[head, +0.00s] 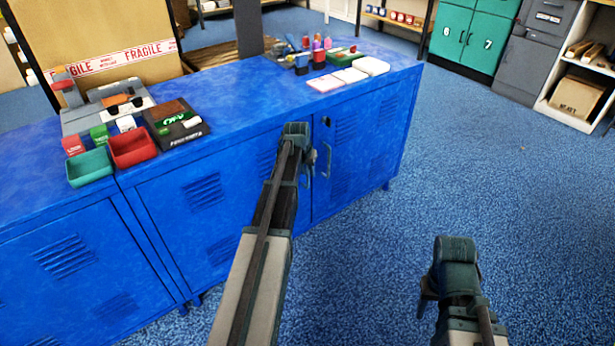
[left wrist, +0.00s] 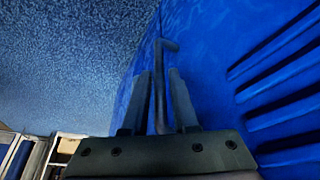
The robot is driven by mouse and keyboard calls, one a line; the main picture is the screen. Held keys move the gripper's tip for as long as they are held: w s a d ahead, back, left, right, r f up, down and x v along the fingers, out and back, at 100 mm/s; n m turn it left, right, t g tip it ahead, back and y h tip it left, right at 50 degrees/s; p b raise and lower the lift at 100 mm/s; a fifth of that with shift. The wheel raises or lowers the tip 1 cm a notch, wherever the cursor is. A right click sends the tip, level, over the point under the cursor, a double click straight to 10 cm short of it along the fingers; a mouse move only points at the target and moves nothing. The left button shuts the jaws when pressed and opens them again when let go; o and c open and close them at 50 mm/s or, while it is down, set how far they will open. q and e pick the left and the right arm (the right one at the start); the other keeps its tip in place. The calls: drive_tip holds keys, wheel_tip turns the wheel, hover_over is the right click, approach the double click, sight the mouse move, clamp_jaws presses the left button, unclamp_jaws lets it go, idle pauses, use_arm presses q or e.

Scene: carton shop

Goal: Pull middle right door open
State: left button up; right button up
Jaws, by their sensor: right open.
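The blue cabinet (head: 215,215) has slatted doors on its front. Its right-hand door (head: 365,140) appears closed, with a grey bar handle (head: 327,160) near its left edge. My left gripper (head: 303,170) is at the cabinet front, by the seam between that door and the slatted door to its left. In the head view my left arm hides that grip. My right gripper (head: 450,300) is open and empty above the floor.
Red (head: 133,148) and teal (head: 90,168) trays and small boxes stand on the cabinet top at left. White pads (head: 350,76) and small items lie at its far right. Blue floor (head: 480,160) is clear to the right, with green lockers (head: 470,38) behind.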

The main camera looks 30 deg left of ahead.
use_arm(q)
clamp_jaws()
idle(1.4)
